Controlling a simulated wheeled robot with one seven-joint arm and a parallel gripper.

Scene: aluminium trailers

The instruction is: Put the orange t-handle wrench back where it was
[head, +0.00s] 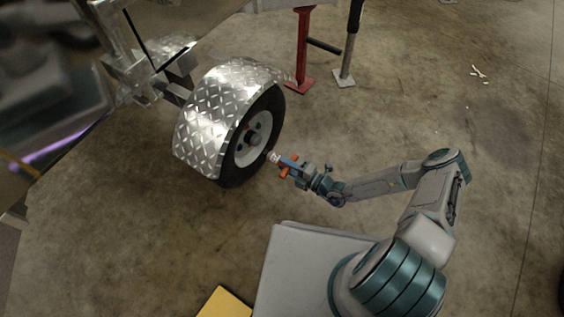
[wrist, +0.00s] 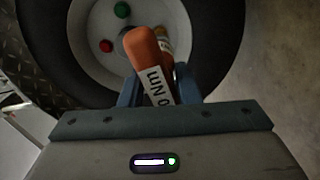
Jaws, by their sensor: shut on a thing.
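The orange t-handle wrench (wrist: 145,50) is between the fingers of my gripper (wrist: 158,88), which is shut on it. A white label with black "0 Nm" lettering shows on it. In the head view, orange parts of the wrench (head: 284,172) show at my gripper (head: 291,165), which is beside the trailer wheel (head: 246,146). In the wrist view, the wheel's pale rim (wrist: 88,22) is just beyond the wrench, with green and red caps on it. I cannot tell whether the wrench touches the wheel; its far end is partly hidden.
A diamond-plate fender (head: 215,105) arches over the wheel. A red stand (head: 302,55) and a grey-footed dark post (head: 349,50) stand behind it. A yellow object (head: 222,304) lies at the bottom edge. The concrete floor to the right is mostly clear.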

